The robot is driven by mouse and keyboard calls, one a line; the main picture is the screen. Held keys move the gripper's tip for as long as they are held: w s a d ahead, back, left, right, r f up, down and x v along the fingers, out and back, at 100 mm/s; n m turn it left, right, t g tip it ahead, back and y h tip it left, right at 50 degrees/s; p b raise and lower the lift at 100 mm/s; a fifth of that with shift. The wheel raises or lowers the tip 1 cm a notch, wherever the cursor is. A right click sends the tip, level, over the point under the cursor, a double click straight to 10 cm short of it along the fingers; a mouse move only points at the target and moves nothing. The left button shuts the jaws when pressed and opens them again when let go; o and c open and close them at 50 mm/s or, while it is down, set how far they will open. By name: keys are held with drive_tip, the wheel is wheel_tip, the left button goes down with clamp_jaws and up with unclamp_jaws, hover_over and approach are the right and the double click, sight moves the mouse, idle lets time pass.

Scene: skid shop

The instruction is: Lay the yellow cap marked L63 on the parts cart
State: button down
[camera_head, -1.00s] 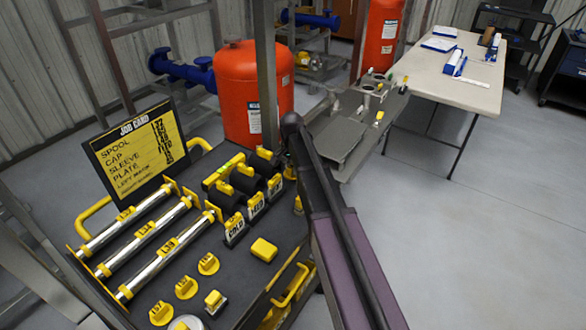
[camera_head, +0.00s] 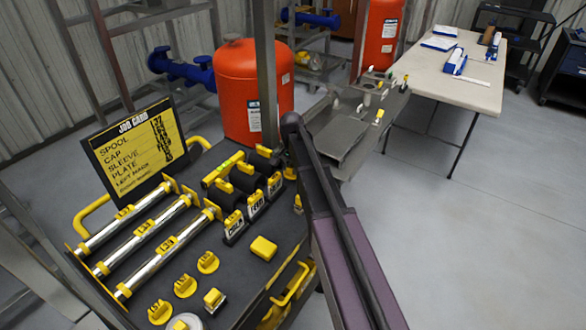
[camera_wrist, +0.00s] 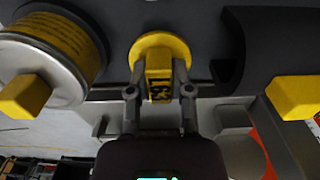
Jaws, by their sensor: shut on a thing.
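My gripper (camera_wrist: 159,92) is shut on a yellow cap (camera_wrist: 158,58) in the wrist view. The cap has a round disc with a square tab between my fingertips. Dark marking on the tab reads partly as 63; the rest is unclear. A dark-topped cart (camera_head: 234,274) fills the lower left of the head view and carries parts. My gripper and the held cap cannot be made out in the head view, where my arm covers the area past the cart's right side. Whether the cap touches a surface is unclear.
On the cart stand silver spools (camera_head: 150,229), black sleeves (camera_head: 247,180), several yellow caps (camera_head: 185,286) and a yellow block (camera_head: 264,248). A job card (camera_head: 133,150) stands at its back. Beyond are an orange tank (camera_head: 252,85) and a grey bench (camera_head: 342,137). Bare cart top surrounds the block.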

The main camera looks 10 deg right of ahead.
drive_tip(key=shift+f+b, duration=1)
idle(0.8)
drive_tip(key=shift+c, duration=2.2)
unclamp_jaws()
drive_tip(key=shift+c, duration=0.8)
drive_tip(key=shift+r, duration=0.1)
drive_tip(key=shift+r+p, duration=3.95)
drive_tip(key=shift+p, duration=0.1)
